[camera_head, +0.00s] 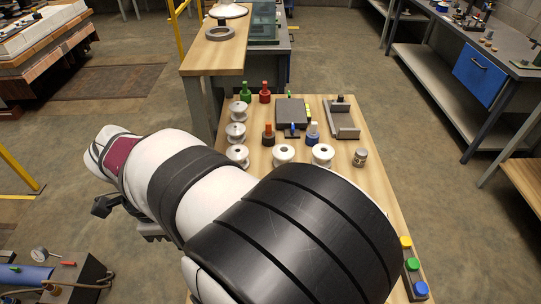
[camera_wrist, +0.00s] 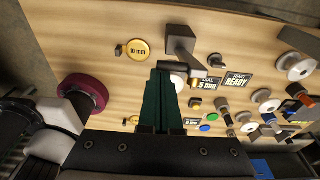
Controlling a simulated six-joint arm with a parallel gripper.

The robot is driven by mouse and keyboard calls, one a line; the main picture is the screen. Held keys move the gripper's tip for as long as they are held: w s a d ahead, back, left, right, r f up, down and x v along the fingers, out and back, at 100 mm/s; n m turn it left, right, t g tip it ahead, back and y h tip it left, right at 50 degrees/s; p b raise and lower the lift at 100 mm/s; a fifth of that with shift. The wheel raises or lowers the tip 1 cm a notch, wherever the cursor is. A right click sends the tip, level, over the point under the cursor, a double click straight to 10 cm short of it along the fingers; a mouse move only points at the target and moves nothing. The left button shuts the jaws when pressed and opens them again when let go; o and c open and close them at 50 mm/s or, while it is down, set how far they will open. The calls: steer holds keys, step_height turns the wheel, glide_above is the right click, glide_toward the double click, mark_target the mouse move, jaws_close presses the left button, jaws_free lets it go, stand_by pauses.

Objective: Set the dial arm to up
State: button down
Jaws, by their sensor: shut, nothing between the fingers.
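In the wrist view, a dark grey bent lever on a block (camera_wrist: 183,42), which looks like the dial arm, stands on the wooden surface beside a plate lettered "DIAL" and "5 mm" (camera_wrist: 208,84). Its long part slopes down to the right in that picture. My gripper (camera_wrist: 167,72) is shut and empty, its green fingers just below the lever in the picture. A small grey cylinder shows at the fingertips; I cannot tell whether they touch it or the lever. In the head view, my arm hides the dial, and the fingers do not show.
Yellow, green and blue buttons (camera_head: 413,264) line the bench's right edge. White spools (camera_head: 283,154), coloured bottles and a dark box (camera_head: 292,112) stand on the far half. The wrist view shows a "READY" plate (camera_wrist: 237,81), a yellow "10 mm" disc (camera_wrist: 137,50) and bare wood on the left.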

steer(key=a+r, duration=0.4)
steer(key=r, duration=0.5)
steer(key=d+n, duration=0.3)
steer(key=d, duration=0.7)
steer(key=s+d+f+n+y, duration=0.1)
steer(key=s+d+f+n, duration=0.2)
steer(key=s+d, duration=0.3)
steer(key=s+d+f+n+y, duration=0.2)
steer(key=s+d+f+n, duration=0.2)
steer(key=d, duration=0.5)
steer(key=s+n, duration=0.2)
steer(key=s, duration=0.1)
steer(key=shift+d+f, duration=0.2)
steer(key=shift+f, duration=0.05)
